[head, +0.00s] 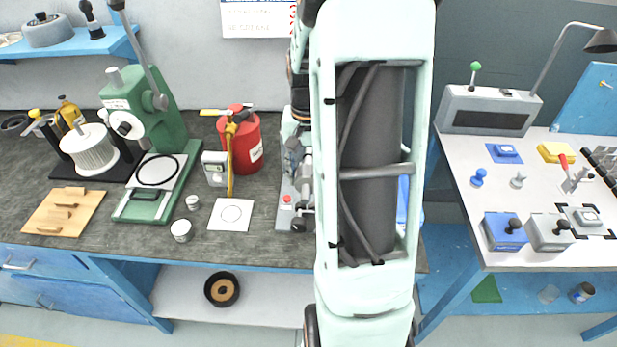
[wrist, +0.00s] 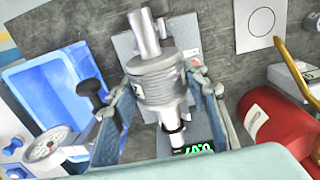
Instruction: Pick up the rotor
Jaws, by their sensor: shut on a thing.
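The rotor (wrist: 160,82) is a grey ribbed cylinder with a bright metal shaft sticking out at both ends. In the wrist view my gripper (wrist: 163,90) has one finger on each side of the ribbed body and is shut on it. The shaft's lower end points toward a green digital display (wrist: 192,148). I cannot tell whether the shaft touches the grey plate (wrist: 128,48) behind it. In the head view my arm hides much of this spot, and a bit of the rotor's shaft (head: 307,162) shows beside it.
A blue tray (wrist: 22,78) and a dial gauge (wrist: 45,148) lie left in the wrist view; a red canister (wrist: 275,122) and a white card (wrist: 258,42) lie right. In the head view a green press (head: 175,125) and a wooden board (head: 80,200) stand farther left.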

